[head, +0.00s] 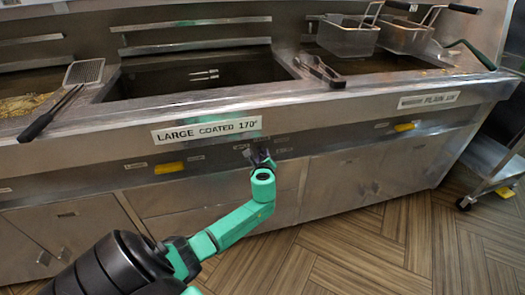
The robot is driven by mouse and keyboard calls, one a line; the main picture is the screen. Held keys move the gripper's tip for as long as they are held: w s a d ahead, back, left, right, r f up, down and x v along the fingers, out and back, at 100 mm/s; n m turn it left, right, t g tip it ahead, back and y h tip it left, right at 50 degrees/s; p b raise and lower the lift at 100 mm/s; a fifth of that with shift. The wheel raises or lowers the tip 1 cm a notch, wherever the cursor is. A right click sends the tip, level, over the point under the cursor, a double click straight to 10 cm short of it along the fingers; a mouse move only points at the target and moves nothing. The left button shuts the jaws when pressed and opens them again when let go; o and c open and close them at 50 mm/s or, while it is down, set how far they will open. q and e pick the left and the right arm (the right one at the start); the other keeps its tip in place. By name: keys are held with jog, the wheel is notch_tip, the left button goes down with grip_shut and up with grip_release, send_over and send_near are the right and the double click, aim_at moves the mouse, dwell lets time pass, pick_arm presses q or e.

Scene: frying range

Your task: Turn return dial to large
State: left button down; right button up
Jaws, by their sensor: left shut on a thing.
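The frying range's steel front panel (340,139) runs across the view, with the label "LARGE COATED 170°" (207,130) on its upper edge. My left gripper (261,157) is up against the panel, to the lower right of that label, with my green arm reaching to it from the lower left. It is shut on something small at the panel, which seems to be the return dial. The gripper covers most of this thing, so its pointer and setting cannot be read. My right gripper is out of view.
Yellow handles (169,168) and (405,127) stick out from the panel on either side. Wire baskets (347,36) and tongs (321,71) sit by the right fryer. A skimmer (84,72) rests on the left. A steel cart (490,165) stands at right. The wooden floor is clear.

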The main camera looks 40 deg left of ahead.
pick_arm(q)
jog(key=shift+w+d+r+m+g+y+p, duration=0.1)
jog(key=shift+m+g+y+p, duration=0.15)
jog(key=shift+m+g+p, duration=0.55)
jog(key=shift+w+d+f+m+g+y+p, duration=0.1)
jog(key=shift+m+g+y+p, duration=0.2)
jog(key=shift+m+p, duration=0.85)
jog(key=shift+w+d+r+m+g+y+p, duration=0.15)
jog(key=shift+m+g+p, duration=0.45)
jog(key=shift+p, duration=0.85)
jog(key=shift+a, duration=0.1)
jog(key=c, duration=0.7)
grip_release()
